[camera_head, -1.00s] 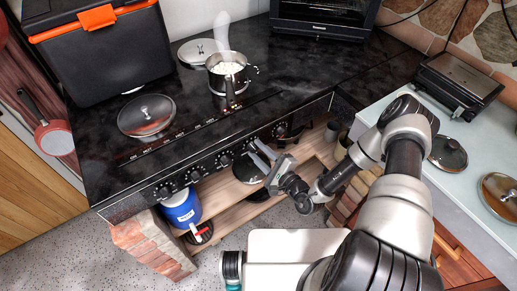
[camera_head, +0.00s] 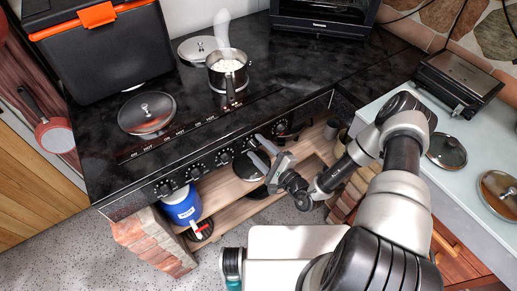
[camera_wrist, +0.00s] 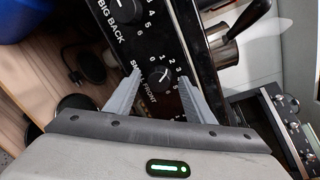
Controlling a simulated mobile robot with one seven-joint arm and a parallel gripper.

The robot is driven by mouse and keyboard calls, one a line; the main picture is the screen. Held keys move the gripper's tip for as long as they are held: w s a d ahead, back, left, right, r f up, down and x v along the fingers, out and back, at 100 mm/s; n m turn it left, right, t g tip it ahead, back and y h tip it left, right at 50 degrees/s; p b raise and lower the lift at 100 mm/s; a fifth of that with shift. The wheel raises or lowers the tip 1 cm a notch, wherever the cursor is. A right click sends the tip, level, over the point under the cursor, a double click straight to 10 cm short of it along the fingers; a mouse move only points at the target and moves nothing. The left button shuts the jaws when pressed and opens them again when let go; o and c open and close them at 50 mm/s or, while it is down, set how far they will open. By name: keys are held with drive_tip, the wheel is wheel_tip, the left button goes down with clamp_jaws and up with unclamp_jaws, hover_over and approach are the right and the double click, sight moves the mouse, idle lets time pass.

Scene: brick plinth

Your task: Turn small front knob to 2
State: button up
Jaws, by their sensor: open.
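The small front knob (camera_wrist: 159,78) is a round black knob with a light mark, on the black panel beside the words "SMALL FRONT". White numbers ring it; the exact number its mark points to is hard to tell. My gripper (camera_wrist: 158,74) is open, with one grey finger on each side of the knob in the wrist view. I cannot tell whether the fingers touch it. In the head view my gripper (camera_head: 262,149) is at the right part of the stove's row of knobs, and its fingers partly cover the panel there.
A steaming pot (camera_head: 228,72) with white contents stands on the black stove top (camera_head: 285,75), its handle toward the panel. Another knob (camera_wrist: 124,10), marked "BIG BACK", is close by. A blue container (camera_head: 183,207) is on the wooden shelf below.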

drive_tip(key=b+v, duration=0.1)
drive_tip(key=v, duration=1.6)
drive_tip(key=shift+s, duration=0.15)
drive_tip(key=shift+d, duration=0.15)
